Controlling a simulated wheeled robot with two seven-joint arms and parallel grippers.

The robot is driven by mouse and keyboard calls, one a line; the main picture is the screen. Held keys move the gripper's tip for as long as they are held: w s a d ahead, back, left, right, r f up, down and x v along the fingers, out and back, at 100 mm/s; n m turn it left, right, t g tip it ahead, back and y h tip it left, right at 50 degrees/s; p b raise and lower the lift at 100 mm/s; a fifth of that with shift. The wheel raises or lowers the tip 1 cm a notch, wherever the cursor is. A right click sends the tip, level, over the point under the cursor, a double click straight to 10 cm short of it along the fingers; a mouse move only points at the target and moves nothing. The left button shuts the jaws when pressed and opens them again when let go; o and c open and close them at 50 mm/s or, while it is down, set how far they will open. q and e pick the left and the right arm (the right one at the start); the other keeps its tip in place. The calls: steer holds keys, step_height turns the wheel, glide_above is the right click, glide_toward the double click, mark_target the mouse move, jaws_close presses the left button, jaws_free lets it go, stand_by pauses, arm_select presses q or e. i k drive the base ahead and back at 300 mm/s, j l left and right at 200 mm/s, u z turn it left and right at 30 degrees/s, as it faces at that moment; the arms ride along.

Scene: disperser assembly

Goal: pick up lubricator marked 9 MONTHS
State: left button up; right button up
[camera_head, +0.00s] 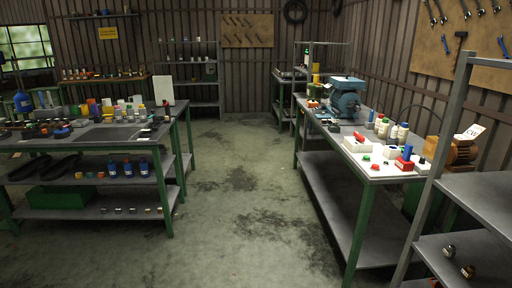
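No marking reading 9 MONTHS is legible at this distance, so I cannot tell which item is that lubricator. On the right workbench (390,181) stand small white bottles (402,133), some with coloured caps. Near its front, a blue cylinder (407,152) stands at a red block (403,164). White blocks (356,144) and small red and green parts lie around them. Many small bottles and parts also stand on the left workbench (92,145), too small to identify. Neither of my grippers is in view.
The concrete floor (225,190) between the benches is clear. A grey metal shelf rack (463,190) stands close at the right front. Shelves (190,80) stand at the back wall.

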mark_target(379, 121)
steer(key=i, duration=2.2)
steer(key=i+z, duration=0.1)
steer(key=i, duration=0.65)
steer(key=i+z, duration=0.1)
steer(key=i, duration=0.6)
steer(key=i+j+z, duration=0.1)
steer(key=i, duration=0.65)
steer(key=i+z, duration=0.4)
steer(key=i, duration=0.15)
steer(key=i+j+z, duration=0.15)
steer(key=i+z, duration=0.25)
steer(key=i+j+z, duration=0.4)
steer(key=i, duration=0.2)
steer(key=k+z, duration=0.3)
steer(key=z, duration=0.2)
steer(key=k+z, duration=0.3)
steer(key=z, duration=0.2)
steer(key=k+l+z, duration=0.2)
steer(key=z, duration=0.3)
steer(key=k, duration=0.1)
